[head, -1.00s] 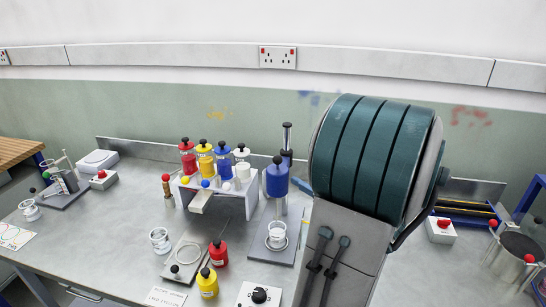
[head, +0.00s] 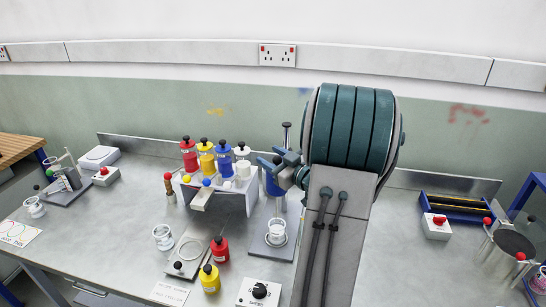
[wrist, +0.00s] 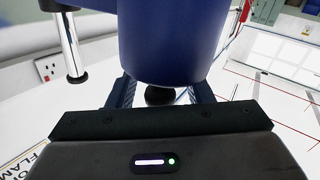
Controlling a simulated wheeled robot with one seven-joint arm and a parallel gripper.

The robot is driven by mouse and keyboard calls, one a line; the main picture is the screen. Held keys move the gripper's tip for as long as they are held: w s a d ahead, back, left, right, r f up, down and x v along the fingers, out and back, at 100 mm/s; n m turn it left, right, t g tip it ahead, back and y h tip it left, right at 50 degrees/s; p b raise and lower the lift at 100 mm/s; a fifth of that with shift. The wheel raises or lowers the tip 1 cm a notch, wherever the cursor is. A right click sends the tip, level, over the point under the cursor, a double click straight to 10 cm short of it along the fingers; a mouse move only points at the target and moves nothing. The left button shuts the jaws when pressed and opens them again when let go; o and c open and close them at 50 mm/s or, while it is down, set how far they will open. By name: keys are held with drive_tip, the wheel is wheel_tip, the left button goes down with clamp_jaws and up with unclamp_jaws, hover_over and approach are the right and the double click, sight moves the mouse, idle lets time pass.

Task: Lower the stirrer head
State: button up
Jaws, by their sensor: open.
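The stirrer head is a blue cylinder (head: 275,186) on an upright chrome post (head: 286,133), above a beaker (head: 276,233) on a grey base plate (head: 271,248). My gripper (head: 272,166) is at the top of the stirrer head in the head view and hides part of it. In the wrist view the blue cylinder (wrist: 172,40) fills the top middle, close in front of my open fingers (wrist: 160,92). A dark round knob (wrist: 160,96) shows between the fingers; whether they touch it cannot be told. The chrome post also shows at left in the wrist view (wrist: 70,45).
A white rack (head: 238,200) with several coloured bottles stands just left of the stirrer. A red bottle (head: 220,249) and a yellow bottle (head: 209,280) stand in front, near a speed dial box (head: 259,292). A blue-framed tray (head: 458,207) is at right.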

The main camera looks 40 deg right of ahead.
sight(273, 185)
clamp_jaws()
wheel_tip(273, 185, down, 10)
drive_tip(key=b, duration=0.8)
drive_tip(key=shift+r, duration=0.2)
unclamp_jaws()
drive_tip(key=s+d+b, duration=0.1)
drive_tip(key=s+b, duration=0.2)
drive_tip(key=s, duration=1)
drive_tip(key=shift+s+d, duration=0.3)
drive_tip(key=shift+s, duration=0.1)
